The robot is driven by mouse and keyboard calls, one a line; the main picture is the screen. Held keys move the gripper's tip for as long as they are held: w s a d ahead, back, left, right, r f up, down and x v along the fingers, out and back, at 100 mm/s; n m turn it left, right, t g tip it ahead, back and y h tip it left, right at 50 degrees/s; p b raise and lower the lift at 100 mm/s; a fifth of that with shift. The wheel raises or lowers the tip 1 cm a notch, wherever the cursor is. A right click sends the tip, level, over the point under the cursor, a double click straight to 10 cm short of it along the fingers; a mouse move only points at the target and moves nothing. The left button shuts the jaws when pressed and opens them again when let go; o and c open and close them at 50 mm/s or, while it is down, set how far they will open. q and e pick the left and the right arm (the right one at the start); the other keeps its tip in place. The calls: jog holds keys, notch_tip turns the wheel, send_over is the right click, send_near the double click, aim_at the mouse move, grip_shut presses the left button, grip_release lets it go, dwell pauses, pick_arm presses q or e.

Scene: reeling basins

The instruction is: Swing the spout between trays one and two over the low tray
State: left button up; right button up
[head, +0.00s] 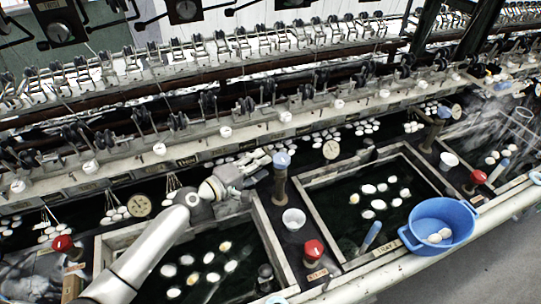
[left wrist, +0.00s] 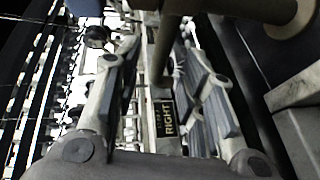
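The spout fixture (head: 280,185) is a brown upright post with a blue cap (head: 281,159), standing on the divider between the left tray (head: 262,232) and the right tray (head: 310,205). My left gripper (head: 258,163) is just left of the cap, with its fingers pointing at it. In the left wrist view the fingers (left wrist: 162,95) are spread open, and a brown rod (left wrist: 160,50) shows between them, apart from both. A thicker brown pipe (left wrist: 245,8) crosses the top right. I cannot tell which tray is low. My right gripper is out of view.
A white cup (head: 293,219) and a red knob (head: 313,250) sit on the divider. A blue basin (head: 440,222) stands at the front right. Another post (head: 434,130) stands farther right. The reeling rail (head: 225,133) runs behind. A "RIGHT" label (left wrist: 168,118) shows beyond the fingers.

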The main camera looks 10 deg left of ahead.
aim_at(271, 156)
pick_arm(q)
jog(key=x, duration=0.4)
jog(key=shift+w+f, duration=0.1)
jog(key=shift+w, duration=0.3)
jog(key=shift+w+d, duration=0.2)
jog(key=shift+d, duration=0.05)
jog(key=shift+c, duration=0.2)
jog(key=c, duration=0.7)
grip_shut()
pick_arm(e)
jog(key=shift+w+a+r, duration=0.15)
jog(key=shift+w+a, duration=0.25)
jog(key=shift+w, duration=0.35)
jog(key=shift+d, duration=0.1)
